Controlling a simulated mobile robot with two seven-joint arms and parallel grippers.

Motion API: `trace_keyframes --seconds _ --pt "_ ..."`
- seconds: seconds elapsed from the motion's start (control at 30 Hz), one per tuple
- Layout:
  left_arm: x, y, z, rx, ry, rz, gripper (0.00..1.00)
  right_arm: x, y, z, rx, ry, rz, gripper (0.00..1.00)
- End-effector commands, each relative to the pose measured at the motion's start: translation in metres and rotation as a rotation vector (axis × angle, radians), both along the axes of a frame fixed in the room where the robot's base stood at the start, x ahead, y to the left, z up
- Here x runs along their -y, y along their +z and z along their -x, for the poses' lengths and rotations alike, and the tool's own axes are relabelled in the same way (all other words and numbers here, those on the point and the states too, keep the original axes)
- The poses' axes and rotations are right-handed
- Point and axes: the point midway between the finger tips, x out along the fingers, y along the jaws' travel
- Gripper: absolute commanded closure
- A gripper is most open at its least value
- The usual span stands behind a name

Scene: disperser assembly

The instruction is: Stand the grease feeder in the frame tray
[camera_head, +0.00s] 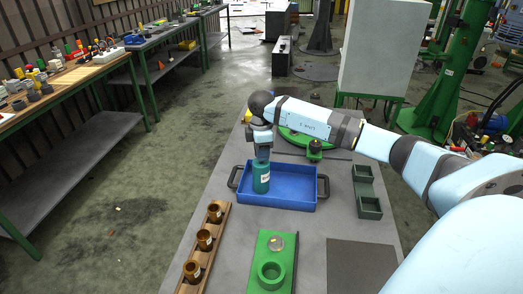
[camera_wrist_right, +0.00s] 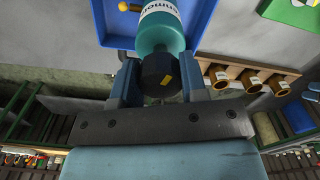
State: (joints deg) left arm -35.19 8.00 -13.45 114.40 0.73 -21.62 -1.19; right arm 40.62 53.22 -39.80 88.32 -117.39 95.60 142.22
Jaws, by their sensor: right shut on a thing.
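The grease feeder, a teal bottle with a white label (camera_head: 261,178), is upright over the left part of the blue frame tray (camera_head: 305,198). My right gripper (camera_head: 262,157) is above it, shut on its dark cap. In the right wrist view the gripper (camera_wrist_right: 160,77) has a finger on each side of the black cap, and the teal body (camera_wrist_right: 160,32) extends beyond it, with the blue tray (camera_wrist_right: 110,25) behind. I cannot tell whether the feeder's base touches the tray floor. My left gripper is not in view.
A wooden rack with brown cups (camera_head: 204,240) stands in front left of the tray. A green block with a ring (camera_head: 271,272) is in front. Dark green bins (camera_head: 367,190) are to the right, and a round green part (camera_head: 300,137) is behind.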

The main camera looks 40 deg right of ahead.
Motion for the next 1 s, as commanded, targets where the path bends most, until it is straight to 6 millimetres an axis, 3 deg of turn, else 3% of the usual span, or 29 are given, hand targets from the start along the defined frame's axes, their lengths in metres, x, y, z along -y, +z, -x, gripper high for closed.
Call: trace_keyframes --seconds 0.1,0.13,0.23,0.63,1.0 --pt "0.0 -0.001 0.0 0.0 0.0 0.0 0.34 0.0 -0.001 -0.001 0.003 0.0 -0.001 1.0" --pt "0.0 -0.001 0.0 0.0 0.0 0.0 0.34 0.0 -0.003 0.0 0.0 0.0 0.0 0.58" --pt "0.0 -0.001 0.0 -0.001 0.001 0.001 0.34 0.0 -0.003 0.0 0.0 0.0 0.0 0.35" --pt "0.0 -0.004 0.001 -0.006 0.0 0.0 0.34 0.0 0.007 0.0 0.002 0.0 0.001 0.35" --pt "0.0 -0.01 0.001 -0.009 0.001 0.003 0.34 0.0 0.082 -0.001 0.004 0.0 0.0 0.35"
